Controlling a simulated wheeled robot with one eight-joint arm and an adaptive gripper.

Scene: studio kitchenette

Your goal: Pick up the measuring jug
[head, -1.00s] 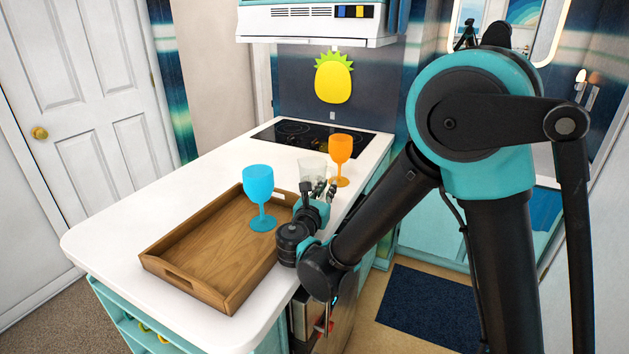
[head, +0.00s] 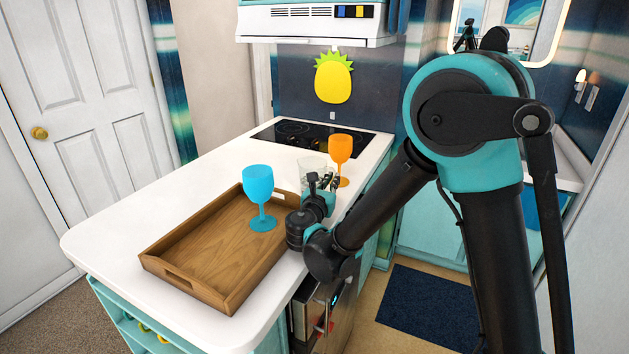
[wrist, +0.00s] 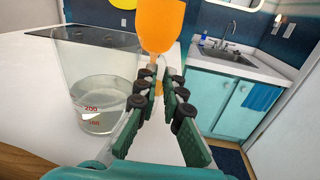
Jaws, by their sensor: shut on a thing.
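The measuring jug (head: 311,165) is clear and upright at the counter's right side, just behind my gripper in the head view. In the wrist view the jug (wrist: 92,75) fills the left, with red marks and what looks like clear liquid low inside. My gripper (head: 330,181) is at the jug's near right side. In the wrist view the fingers (wrist: 160,92) are drawn in beside the jug's right wall, shut on the jug; the see-through part between them is hard to make out. I cannot tell whether the jug's base touches the counter.
An orange goblet (head: 341,148) stands close behind the fingertips. A blue goblet (head: 258,185) stands in the wooden tray (head: 163,268), left of my gripper. The cooktop (head: 290,133) is behind. The counter's left side is clear.

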